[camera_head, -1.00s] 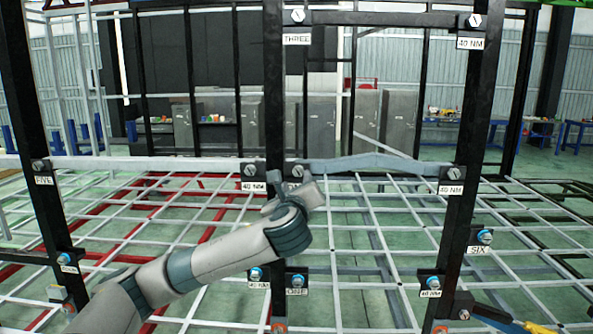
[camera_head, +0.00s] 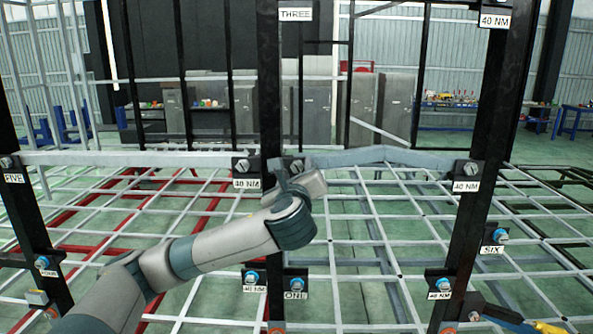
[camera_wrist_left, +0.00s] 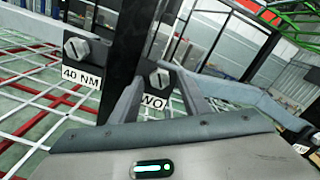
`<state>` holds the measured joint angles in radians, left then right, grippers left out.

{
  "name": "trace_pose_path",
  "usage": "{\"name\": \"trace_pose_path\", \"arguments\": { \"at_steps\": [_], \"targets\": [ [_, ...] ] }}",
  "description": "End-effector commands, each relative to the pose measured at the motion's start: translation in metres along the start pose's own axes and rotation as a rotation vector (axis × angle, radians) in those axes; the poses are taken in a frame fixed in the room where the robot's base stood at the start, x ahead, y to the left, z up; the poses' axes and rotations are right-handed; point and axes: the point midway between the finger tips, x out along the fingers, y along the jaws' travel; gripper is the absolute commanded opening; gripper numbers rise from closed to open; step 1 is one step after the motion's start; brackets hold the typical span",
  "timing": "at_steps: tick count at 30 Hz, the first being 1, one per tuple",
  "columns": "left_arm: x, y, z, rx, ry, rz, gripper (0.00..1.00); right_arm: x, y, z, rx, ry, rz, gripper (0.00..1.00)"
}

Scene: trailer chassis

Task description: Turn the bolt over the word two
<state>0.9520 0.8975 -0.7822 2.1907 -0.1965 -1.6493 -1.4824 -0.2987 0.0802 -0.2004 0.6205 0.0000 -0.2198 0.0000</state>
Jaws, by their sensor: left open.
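The bolt over the word TWO (camera_wrist_left: 160,78) is a silver slotted head on a black plate. In the left wrist view it shows between the tips of my left gripper (camera_wrist_left: 158,86), which is open. The left finger covers the first letter of the TWO label (camera_wrist_left: 153,104). Whether the fingers touch the bolt I cannot tell.
A similar bolt (camera_wrist_left: 77,48) over a 40 NM label sits on the other side of the post (camera_head: 270,110). Below are blue-collared bolts over 40 NM (camera_head: 251,277) and ONE (camera_head: 296,284). A grey bar (camera_head: 390,155) runs rightward from the TWO plate.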

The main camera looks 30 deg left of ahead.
Motion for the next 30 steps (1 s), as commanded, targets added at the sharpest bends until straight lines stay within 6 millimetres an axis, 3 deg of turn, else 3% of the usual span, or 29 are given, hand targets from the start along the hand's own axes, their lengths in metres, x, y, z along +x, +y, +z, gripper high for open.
{"name": "trace_pose_path", "arguments": {
  "at_steps": [3,8,20,30],
  "targets": [
    [0.000,0.000,0.000,0.000,0.000,0.000,0.40,0.000,0.002,0.004,-0.001,-0.005,0.002,0.31],
    [0.000,0.000,0.000,0.000,0.000,0.000,0.02,0.000,0.004,0.006,-0.001,-0.007,0.004,0.31],
    [0.000,0.001,-0.001,-0.035,0.000,0.001,0.01,0.003,0.002,0.003,0.000,-0.004,0.002,0.31],
    [0.000,0.001,-0.002,-0.215,0.000,0.001,0.01,0.015,-0.006,0.002,0.003,-0.001,-0.005,0.31]
  ]
}}
